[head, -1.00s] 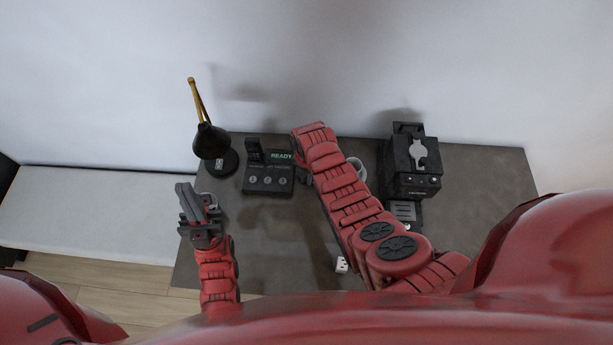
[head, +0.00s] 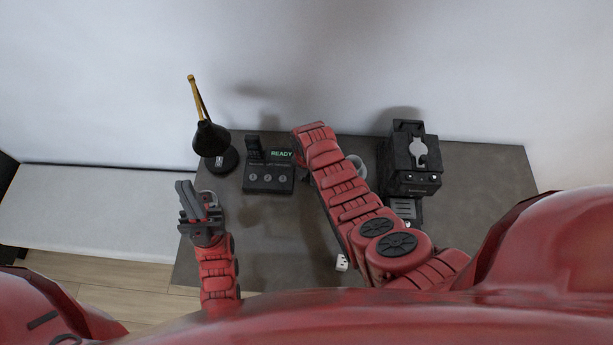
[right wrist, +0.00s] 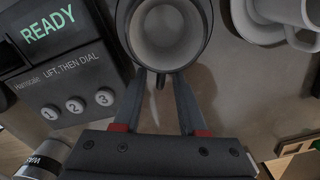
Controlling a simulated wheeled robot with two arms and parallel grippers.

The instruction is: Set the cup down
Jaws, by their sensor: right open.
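A grey cup (right wrist: 168,32) with a dark rim shows from above at the top of the right wrist view. Its handle points toward my right gripper (right wrist: 162,85), whose jaws are open, with one finger on each side of the handle. I cannot tell whether the fingers touch it. In the head view my right arm hides this cup and the right gripper. My left gripper (head: 200,208) is over the left part of the table, away from the cup; its jaw state is unclear.
A white cup on a saucer (right wrist: 262,28) stands to the right, partly behind my right arm in the head view. A phone unit (head: 268,179) reading READY and a black lamp (head: 210,138) are at left. A black coffee machine (head: 411,160) stands on the grey table (head: 480,185).

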